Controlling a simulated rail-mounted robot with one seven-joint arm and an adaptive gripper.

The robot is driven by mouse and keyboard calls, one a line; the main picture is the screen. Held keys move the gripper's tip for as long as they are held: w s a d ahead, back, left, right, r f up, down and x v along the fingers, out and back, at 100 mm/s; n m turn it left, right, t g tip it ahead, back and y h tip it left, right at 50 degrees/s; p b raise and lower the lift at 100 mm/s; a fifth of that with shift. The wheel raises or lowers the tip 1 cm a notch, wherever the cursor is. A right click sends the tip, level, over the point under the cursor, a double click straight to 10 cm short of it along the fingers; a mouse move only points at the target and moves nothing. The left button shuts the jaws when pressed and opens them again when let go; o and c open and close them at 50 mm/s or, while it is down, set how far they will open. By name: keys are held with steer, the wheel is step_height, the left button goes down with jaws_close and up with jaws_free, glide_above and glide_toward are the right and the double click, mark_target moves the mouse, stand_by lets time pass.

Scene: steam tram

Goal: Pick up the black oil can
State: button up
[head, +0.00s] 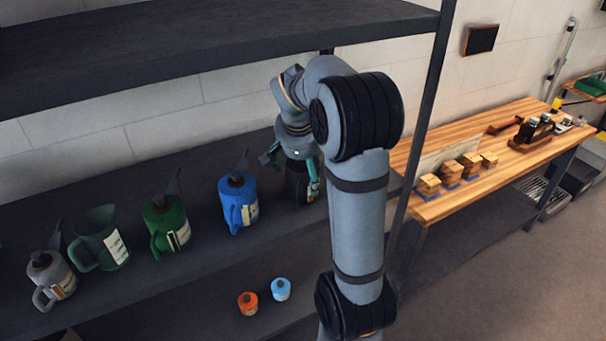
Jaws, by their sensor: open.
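The black oil can (297,182) stands on the dark shelf at the right end of a row of cans. Its upper part and right side are partly hidden by my gripper and arm. My gripper (292,172) points down at the can, with one teal finger to the left of it and the other along its right side. The jaws are open, and I cannot tell whether they touch the can.
A blue can (238,203), a green can (166,226), a green jug (100,240) and a grey can (50,279) stand leftward on the shelf (200,270). A dark upper shelf (200,40) hangs above. A wooden bench (480,190) with blocks stands right.

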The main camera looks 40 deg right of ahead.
steer(key=shift+x, duration=1)
steer(key=shift+a+f, duration=0.1)
steer(key=shift+a, duration=0.05)
steer(key=c, duration=1.2)
steer(key=shift+c, duration=0.7)
steer(key=shift+r, duration=0.2)
steer(key=shift+c, duration=0.2)
